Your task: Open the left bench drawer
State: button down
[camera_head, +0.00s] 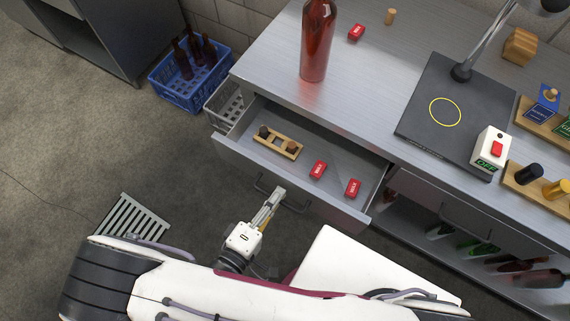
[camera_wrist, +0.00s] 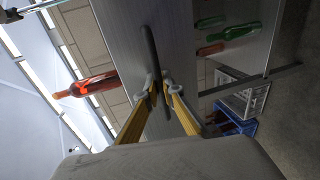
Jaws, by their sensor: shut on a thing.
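The left bench drawer (camera_head: 335,213) stands pulled out from the bench, and its inside shows. A wooden holder (camera_head: 272,144) with dark stoppers and two red boxes (camera_head: 318,169) (camera_head: 353,188) lie in it. The drawer's dark bar handle (camera_head: 294,206) is on its front; in the wrist view the handle (camera_wrist: 149,45) runs up between the fingers. My gripper (camera_head: 275,194) is shut on this handle, in front of the drawer; its yellow-sided fingers (camera_wrist: 161,88) close around the bar in the wrist view.
A red bottle (camera_head: 315,45) stands on the bench top (camera_head: 365,85) behind the drawer. A blue crate (camera_head: 190,88) with dark bottles stands left on the floor, beside a grey crate (camera_head: 228,108). A closed drawer (camera_head: 435,199) and bottle shelf are to the right.

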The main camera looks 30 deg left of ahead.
jog(key=shift+f+v, duration=0.25)
jog(key=shift+v, duration=1.05)
jog(key=shift+s, duration=0.1)
jog(key=c, duration=2.2)
grip_release()
jog(key=shift+s, duration=0.2)
jog(key=shift+v, duration=5.8)
